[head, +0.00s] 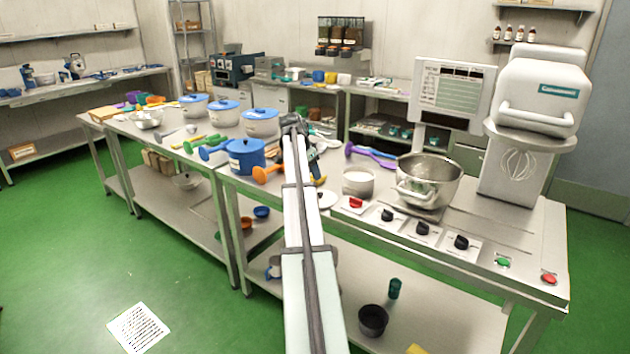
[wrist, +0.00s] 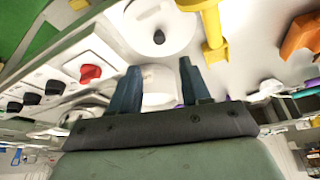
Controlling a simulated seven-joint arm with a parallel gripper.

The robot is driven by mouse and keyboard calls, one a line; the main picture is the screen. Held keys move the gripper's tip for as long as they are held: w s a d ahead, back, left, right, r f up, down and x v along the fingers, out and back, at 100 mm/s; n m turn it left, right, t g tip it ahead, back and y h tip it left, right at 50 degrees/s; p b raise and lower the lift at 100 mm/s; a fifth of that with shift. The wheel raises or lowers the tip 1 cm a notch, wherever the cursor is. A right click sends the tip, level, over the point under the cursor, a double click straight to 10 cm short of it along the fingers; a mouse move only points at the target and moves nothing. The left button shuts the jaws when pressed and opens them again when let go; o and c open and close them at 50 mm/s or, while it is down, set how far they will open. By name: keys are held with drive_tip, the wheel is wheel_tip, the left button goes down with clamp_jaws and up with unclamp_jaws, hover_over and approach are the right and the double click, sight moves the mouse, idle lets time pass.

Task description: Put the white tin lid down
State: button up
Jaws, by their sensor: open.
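The white tin lid (head: 327,199) lies on the steel table, partly hidden behind my arm in the head view. In the wrist view it is a white disc (wrist: 168,22) with a dark knob, lying beyond my fingertips. My gripper (wrist: 159,66) is open, with its two dark fingers apart and nothing clearly held between them. In the head view my gripper (head: 316,163) is partly hidden by my arm, above the table behind the lid. A white round tin (head: 357,184) stands to the right of the lid; a white rounded shape also shows between the fingers in the wrist view (wrist: 158,88).
A red switch (head: 356,203) and black knobs (head: 422,228) lie to the right, before a steel pot (head: 427,182). A blue pot (head: 246,157) and an orange-ended tool (head: 266,174) stand left of my arm. A yellow tool (wrist: 213,35) lies beside the lid.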

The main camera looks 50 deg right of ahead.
drive_tip(key=shift+v, duration=0.9)
drive_tip(key=shift+o, duration=0.5)
drive_tip(key=shift+o, duration=0.7)
drive_tip(key=shift+s+a+f, duration=0.1)
drive_tip(key=shift+a+f, duration=0.05)
drive_tip(key=shift+f, duration=0.05)
drive_tip(key=o, duration=0.4)
drive_tip(key=f+n+t, duration=0.1)
drive_tip(key=s+a+f+n+t, duration=0.1)
drive_tip(key=f, duration=0.1)
drive_tip(key=a+f+n+h, duration=0.1)
drive_tip(key=shift+s+a+f+t, duration=0.15)
drive_tip(key=shift+a+f+t, duration=0.05)
drive_tip(key=shift+t, duration=0.2)
drive_tip(key=o, duration=0.4)
drive_tip(key=a+f+n+t, duration=0.1)
drive_tip(key=s+a+f+n+t+h, duration=0.1)
drive_tip(key=a+f+n+t, duration=0.1)
drive_tip(key=n, duration=0.1)
drive_tip(key=shift+s+a+t+h, duration=0.3)
drive_tip(key=shift+s+h, duration=0.05)
drive_tip(key=shift+h, duration=0.05)
drive_tip(key=shift+c, duration=0.2)
drive_tip(key=s+a+r+n+t+h, duration=0.1)
drive_tip(key=s+a+n+t+h, duration=0.2)
drive_tip(key=s+a+n+t, duration=0.15)
drive_tip(key=x, duration=0.8)
drive_tip(key=shift+d+r+h, duration=0.3)
drive_tip(key=shift+r+h, duration=0.05)
drive_tip(key=shift+h, duration=0.05)
